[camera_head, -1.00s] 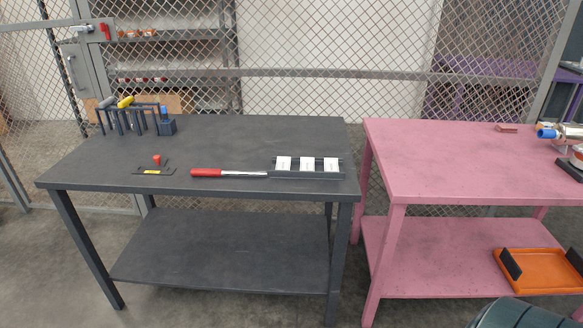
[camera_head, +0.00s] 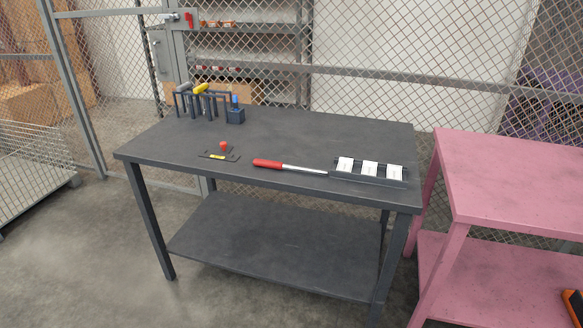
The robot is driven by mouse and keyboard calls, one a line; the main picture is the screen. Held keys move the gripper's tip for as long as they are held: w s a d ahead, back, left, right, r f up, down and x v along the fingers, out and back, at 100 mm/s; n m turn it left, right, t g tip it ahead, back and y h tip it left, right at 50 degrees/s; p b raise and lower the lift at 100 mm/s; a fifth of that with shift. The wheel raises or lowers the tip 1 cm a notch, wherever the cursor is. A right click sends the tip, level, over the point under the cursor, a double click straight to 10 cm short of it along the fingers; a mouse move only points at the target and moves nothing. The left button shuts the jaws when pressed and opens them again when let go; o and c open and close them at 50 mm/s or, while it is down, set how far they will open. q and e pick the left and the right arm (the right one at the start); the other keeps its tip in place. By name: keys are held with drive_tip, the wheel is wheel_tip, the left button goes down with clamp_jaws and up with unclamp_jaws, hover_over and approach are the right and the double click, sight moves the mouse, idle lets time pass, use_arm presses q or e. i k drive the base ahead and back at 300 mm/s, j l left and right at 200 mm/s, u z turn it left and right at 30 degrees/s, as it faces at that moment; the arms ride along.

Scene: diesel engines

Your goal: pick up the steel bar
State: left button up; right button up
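A steel bar with a red handle (camera_head: 289,166) lies near the front edge of the dark grey table (camera_head: 300,139). Its red grip points left and its bare steel shaft points right, ending close to a dark tray with white blocks. Neither of my grippers shows in the head view.
The dark tray with three white blocks (camera_head: 369,171) sits at the table's right end. A small black plate with a red knob (camera_head: 222,149) lies left of the bar. A tool rack (camera_head: 202,102) stands at the back left. A pink table (camera_head: 510,176) stands to the right. Open floor lies at the left front.

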sight(259, 163)
drive_tip(key=i+l+u, duration=0.15)
drive_tip(key=i+l, duration=0.3)
drive_tip(key=i+l+u, duration=0.2)
drive_tip(key=i+l, duration=0.25)
drive_tip(key=i+l+u, duration=0.15)
drive_tip(key=i+l, duration=0.2)
drive_tip(key=l, duration=0.35)
